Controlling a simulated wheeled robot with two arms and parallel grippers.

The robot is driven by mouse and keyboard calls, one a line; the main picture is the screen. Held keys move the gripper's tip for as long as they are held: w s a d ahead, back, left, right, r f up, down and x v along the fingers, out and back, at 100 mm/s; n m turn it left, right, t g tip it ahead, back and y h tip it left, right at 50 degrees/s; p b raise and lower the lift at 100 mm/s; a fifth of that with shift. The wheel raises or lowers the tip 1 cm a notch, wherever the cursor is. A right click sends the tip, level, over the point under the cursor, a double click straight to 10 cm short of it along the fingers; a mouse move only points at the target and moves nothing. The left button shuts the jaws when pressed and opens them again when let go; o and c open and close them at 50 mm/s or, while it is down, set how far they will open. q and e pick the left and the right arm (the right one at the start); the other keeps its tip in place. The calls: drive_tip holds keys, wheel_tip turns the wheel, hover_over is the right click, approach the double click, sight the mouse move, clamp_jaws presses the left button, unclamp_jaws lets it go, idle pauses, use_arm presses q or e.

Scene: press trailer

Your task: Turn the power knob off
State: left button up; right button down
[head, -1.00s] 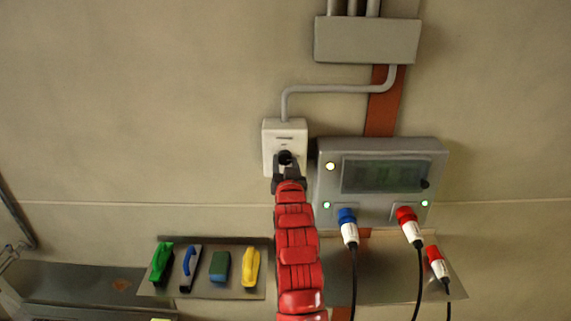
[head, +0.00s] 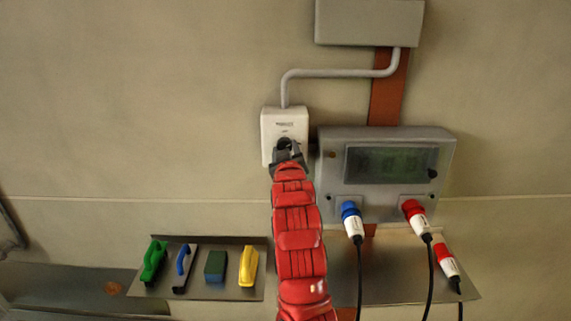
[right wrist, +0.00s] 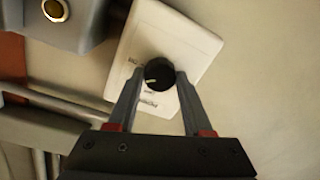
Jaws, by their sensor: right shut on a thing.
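The black round power knob (head: 284,142) is on the white switch box (head: 284,117) on the wall, left of the grey panel. In the right wrist view the knob (right wrist: 160,72) shows a small white mark, and the box (right wrist: 192,42) looks tilted. My right gripper (right wrist: 160,77) is shut on the knob, one finger on each side. In the head view the red right arm reaches up from below, and the gripper (head: 286,152) covers the lower part of the box. My left gripper is not in view.
The grey panel (head: 335,190) has a dark display (head: 392,165) and unlit lamps. A metal shelf (head: 212,289) at lower left holds green, blue, blue-green and yellow items. The wall to the left is clear.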

drive_tip(key=shift+a+n+h+b, duration=0.1)
drive_tip(key=shift+n+h+b, duration=0.4)
drive_tip(key=shift+n+b, duration=3.45)
drive_tip(key=n+p, duration=0.3)
drive_tip(key=shift+c, duration=1.6)
unclamp_jaws()
